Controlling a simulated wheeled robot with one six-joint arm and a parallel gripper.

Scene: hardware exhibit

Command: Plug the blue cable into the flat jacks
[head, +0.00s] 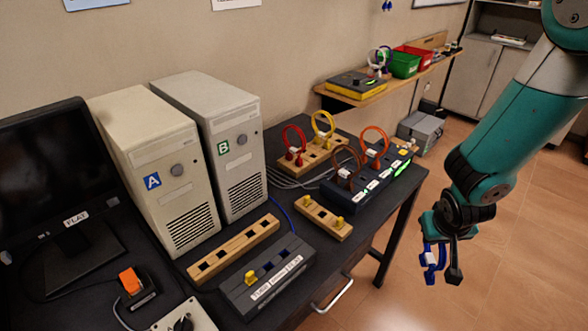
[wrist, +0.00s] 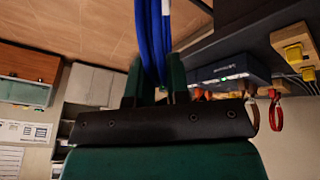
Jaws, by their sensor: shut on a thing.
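My gripper (head: 440,270) hangs over the floor, to the right of the table, and is shut on the blue cable (head: 431,258). In the wrist view the blue cable (wrist: 153,40) runs as a looped bundle between the two dark fingers, with a white band on it. Its ends are hard to make out. A grey socket box (head: 236,293) with white labels and a yellow plug sits on the table's front part; its label text is too small to read surely.
On the table (head: 385,215) are towers A (head: 150,160) and B (head: 215,130), a wooden socket strip (head: 235,248), a small wooden block with yellow plugs (head: 322,218), and a dark box with cable loops (head: 345,195). A shelf (head: 350,98) stands behind. The floor at right is clear.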

